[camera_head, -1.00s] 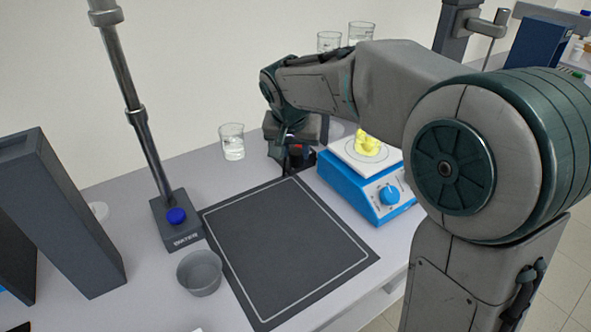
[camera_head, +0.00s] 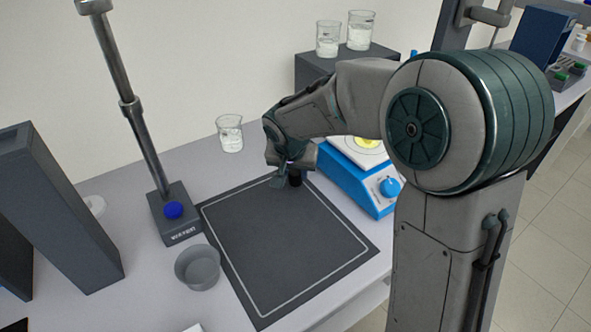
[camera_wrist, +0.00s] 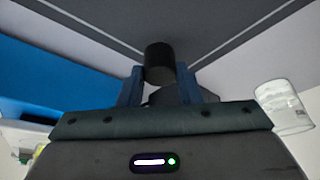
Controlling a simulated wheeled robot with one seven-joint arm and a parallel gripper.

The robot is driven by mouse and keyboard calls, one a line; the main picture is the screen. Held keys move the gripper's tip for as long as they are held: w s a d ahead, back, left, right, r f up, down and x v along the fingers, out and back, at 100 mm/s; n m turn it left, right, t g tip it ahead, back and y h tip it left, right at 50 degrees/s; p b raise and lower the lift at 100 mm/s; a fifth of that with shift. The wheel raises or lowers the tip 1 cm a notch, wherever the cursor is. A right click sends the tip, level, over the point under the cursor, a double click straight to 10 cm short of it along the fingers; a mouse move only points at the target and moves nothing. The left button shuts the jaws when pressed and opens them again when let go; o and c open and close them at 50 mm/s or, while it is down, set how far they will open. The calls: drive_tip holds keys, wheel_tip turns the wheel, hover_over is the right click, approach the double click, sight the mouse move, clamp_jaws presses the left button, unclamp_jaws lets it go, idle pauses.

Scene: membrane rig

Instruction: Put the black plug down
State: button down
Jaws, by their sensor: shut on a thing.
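The black plug (camera_head: 295,179) is a small dark cylinder at the back corner of the dark mat (camera_head: 280,245). It also shows in the wrist view (camera_wrist: 159,62), between the two blue fingers. My gripper (camera_head: 290,177) is shut on it, over the mat's back corner. In the wrist view my gripper (camera_wrist: 160,84) has a finger on each side of the plug, and the mat's pale border line runs behind it. I cannot tell whether the plug touches the mat.
A blue stirrer (camera_head: 376,190) stands just right of my gripper. A glass beaker (camera_head: 230,134) is behind to the left. A grey cup (camera_head: 198,268) and a stand base (camera_head: 176,216) are left of the mat. The mat's middle is clear.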

drive_tip(key=c, duration=1.5)
unclamp_jaws()
drive_tip(key=shift+f, duration=0.15)
drive_tip(key=o, duration=0.5)
drive_tip(key=shift+c, duration=0.2)
drive_tip(key=shift+r, duration=0.2)
drive_tip(key=shift+r, duration=0.25)
drive_tip(key=d+v, duration=0.1)
drive_tip(key=v, duration=1)
drive_tip(key=s+d+f+n+g, duration=0.1)
drive_tip(key=s+d+f, duration=0.2)
drive_tip(key=s+d, duration=0.4)
drive_tip(key=s+d+f+n, duration=0.1)
drive_tip(key=s+d+f, duration=0.2)
drive_tip(key=s+d, duration=0.5)
drive_tip(key=s, duration=0.4)
drive_tip(key=shift+s+d+g+y, duration=0.2)
drive_tip(key=shift+s+g+y, duration=0.1)
drive_tip(key=shift+g+y, duration=0.1)
